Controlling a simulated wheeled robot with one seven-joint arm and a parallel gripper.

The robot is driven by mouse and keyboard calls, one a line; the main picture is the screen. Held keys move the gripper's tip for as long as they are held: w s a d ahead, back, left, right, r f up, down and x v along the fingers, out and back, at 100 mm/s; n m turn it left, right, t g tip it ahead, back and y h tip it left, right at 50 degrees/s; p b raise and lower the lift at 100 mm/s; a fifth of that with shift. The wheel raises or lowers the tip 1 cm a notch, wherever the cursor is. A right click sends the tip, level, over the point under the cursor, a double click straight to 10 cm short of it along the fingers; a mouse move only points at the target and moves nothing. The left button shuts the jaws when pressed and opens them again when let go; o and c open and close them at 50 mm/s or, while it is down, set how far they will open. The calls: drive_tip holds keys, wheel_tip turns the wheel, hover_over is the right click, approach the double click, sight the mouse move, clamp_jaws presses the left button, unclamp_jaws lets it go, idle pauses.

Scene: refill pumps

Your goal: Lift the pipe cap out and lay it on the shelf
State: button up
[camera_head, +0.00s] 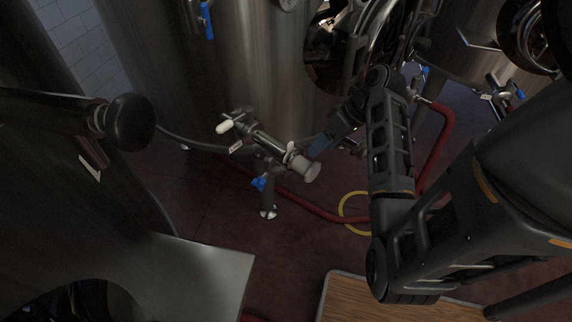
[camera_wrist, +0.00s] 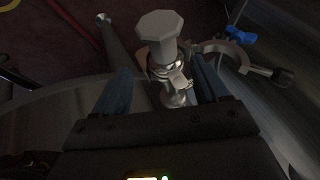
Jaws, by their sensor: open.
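The pipe cap (camera_head: 306,168) is a pale grey piece at the end of a metal pipe fitting (camera_head: 268,142) on the steel tank's lower front. In the wrist view, the cap (camera_wrist: 158,25) has an octagonal face with a narrower neck, still seated in the clamped fitting. My gripper (camera_head: 318,148) is beside the cap at its right in the head view. In the wrist view, its two bluish fingers (camera_wrist: 163,82) stand apart, one on each side of the fitting below the cap's face. They hold nothing that I can see. I cannot tell which surface is the shelf.
A wooden-topped surface (camera_head: 395,306) is at the bottom, and a bare metal surface (camera_head: 205,268) at lower left. A red hose (camera_head: 330,214) and a yellow hose loop (camera_head: 345,206) lie on the floor.

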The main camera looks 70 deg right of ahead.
sight(307, 161)
drive_tip(key=shift+x, duration=1.15)
drive_tip(key=shift+a+x, duration=0.15)
drive_tip(key=shift+x, duration=1.2)
drive_tip(key=shift+a+x, duration=0.1)
drive_tip(key=shift+x, duration=1.25)
drive_tip(key=shift+c, duration=0.3)
drive_tip(key=c, duration=1.2)
drive_tip(key=shift+r, duration=0.15)
drive_tip(key=shift+c, duration=0.2)
